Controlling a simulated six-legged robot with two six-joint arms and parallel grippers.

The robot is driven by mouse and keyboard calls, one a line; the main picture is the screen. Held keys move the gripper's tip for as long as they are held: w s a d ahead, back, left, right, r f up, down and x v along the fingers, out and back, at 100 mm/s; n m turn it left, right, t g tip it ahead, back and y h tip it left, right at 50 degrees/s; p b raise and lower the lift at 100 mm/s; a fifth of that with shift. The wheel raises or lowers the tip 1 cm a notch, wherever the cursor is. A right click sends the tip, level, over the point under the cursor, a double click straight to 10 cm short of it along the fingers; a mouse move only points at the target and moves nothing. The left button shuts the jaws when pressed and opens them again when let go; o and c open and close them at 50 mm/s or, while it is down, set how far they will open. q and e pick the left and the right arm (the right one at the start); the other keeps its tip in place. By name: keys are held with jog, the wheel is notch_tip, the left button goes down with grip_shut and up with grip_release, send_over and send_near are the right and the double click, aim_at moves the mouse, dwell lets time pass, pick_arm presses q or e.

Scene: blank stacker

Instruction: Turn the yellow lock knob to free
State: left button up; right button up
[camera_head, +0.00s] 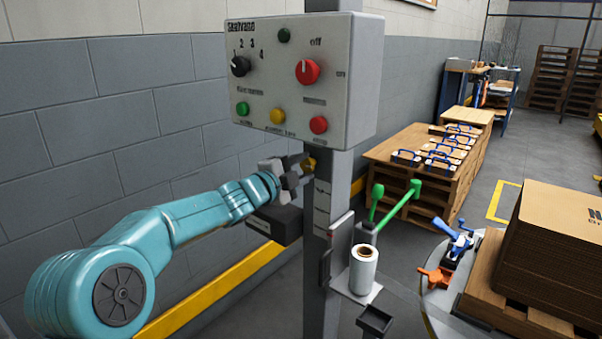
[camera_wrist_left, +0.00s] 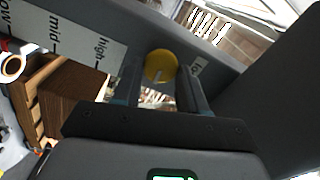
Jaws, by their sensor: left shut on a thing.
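The yellow lock knob (camera_head: 309,163) is on the grey post (camera_head: 322,250), just below the control box. In the left wrist view the round yellow knob (camera_wrist_left: 160,66) sits between my two fingers, with a pale line on its face. A small white label beside it is only partly legible. My left gripper (camera_head: 298,172) reaches the post from the left and is shut on the knob; its fingers (camera_wrist_left: 160,85) stand on either side of it. The fingers partly hide the knob in the head view. My right gripper is not in view.
The control box (camera_head: 300,110) with a black dial, a red dial and several buttons hangs above. A white label strip (camera_wrist_left: 55,35) reads low, mid, high. A white roll (camera_head: 364,268) and green-ended levers (camera_head: 395,200) stand right of the post. The wall is behind my arm.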

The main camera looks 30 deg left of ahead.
pick_arm(q)
jog(key=shift+f+m, duration=0.1)
jog(key=shift+m, duration=0.6)
jog(key=o, duration=1.1)
jog(key=shift+c, duration=0.2)
jog(key=s+a, duration=0.1)
jog(key=s, duration=1.5)
jog(key=shift+s+a+p, duration=0.15)
jog(key=shift+p, duration=0.15)
